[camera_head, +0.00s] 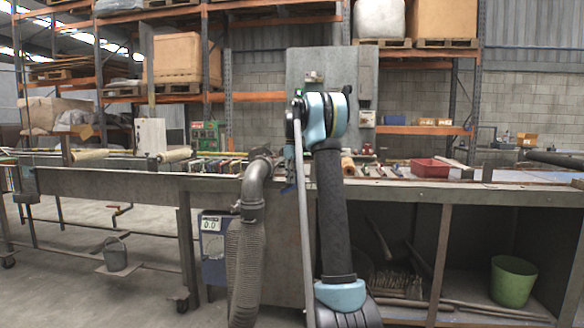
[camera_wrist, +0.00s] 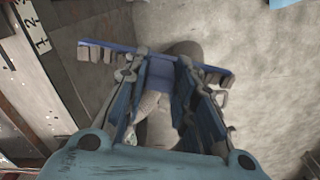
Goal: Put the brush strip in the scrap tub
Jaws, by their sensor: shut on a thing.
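In the wrist view, a blue brush strip (camera_wrist: 160,68) with grey tufts at both ends lies crosswise between the fingers of my gripper (camera_wrist: 158,76). The gripper is shut on its middle, and both ends stick out past the fingers. In the head view my arm hides the gripper, and I cannot make out the strip. A green tub (camera_head: 514,281) stands on the low shelf under the bench at the right. I cannot tell from a label which is the scrap tub.
The long metal bench (camera_head: 450,193) runs across the view. A grey hose (camera_head: 247,265) hangs in front of it, beside my arm. In the wrist view a numbered scale (camera_wrist: 36,30) is at the left.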

